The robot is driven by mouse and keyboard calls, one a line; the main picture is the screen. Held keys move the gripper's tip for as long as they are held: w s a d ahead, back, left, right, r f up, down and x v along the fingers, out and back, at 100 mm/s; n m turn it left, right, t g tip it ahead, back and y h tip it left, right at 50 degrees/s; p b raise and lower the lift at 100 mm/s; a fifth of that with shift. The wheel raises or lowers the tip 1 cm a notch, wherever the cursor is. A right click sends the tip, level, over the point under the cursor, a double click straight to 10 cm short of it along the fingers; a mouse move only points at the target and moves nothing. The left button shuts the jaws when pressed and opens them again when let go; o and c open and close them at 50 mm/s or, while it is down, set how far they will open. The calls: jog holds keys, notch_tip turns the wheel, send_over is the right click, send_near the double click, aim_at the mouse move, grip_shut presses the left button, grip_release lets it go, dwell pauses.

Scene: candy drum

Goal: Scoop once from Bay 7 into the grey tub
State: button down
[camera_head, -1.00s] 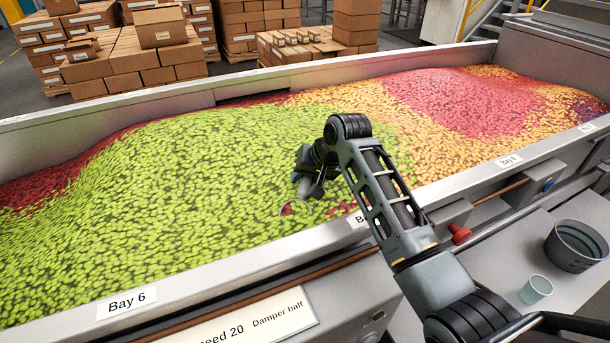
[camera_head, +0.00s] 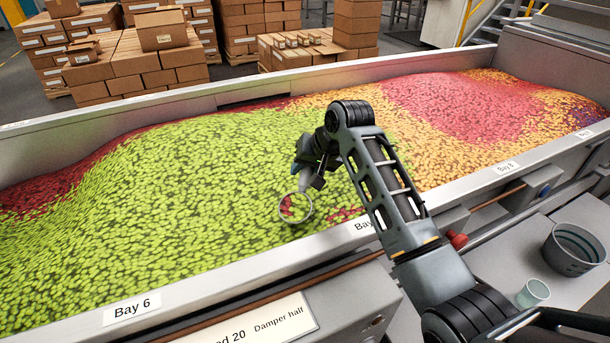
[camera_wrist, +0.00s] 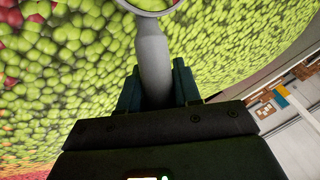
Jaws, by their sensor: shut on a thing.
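My gripper (camera_head: 308,178) is shut on the grey handle of a scoop (camera_wrist: 152,55), over the candy near the front wall. The scoop's round cup (camera_head: 295,208) shows red and green candies within its rim in the head view. Green candies show inside the part of the cup visible in the wrist view. I cannot tell how full it is. Green candy (camera_head: 190,190) fills the bed around it, with a few red pieces beside the cup. The Bay 7 label (camera_head: 362,226) is partly hidden by my arm. The grey tub (camera_head: 575,248) stands on the right-hand shelf.
A clear cup (camera_head: 533,292) stands near the grey tub. The drum's metal front wall (camera_head: 250,258) lies between the candy and the shelf. A red knob (camera_head: 457,240) sticks out outside the wall. Stacked boxes (camera_head: 130,60) stand beyond the far wall.

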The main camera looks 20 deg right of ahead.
jog(key=shift+r, duration=4.95)
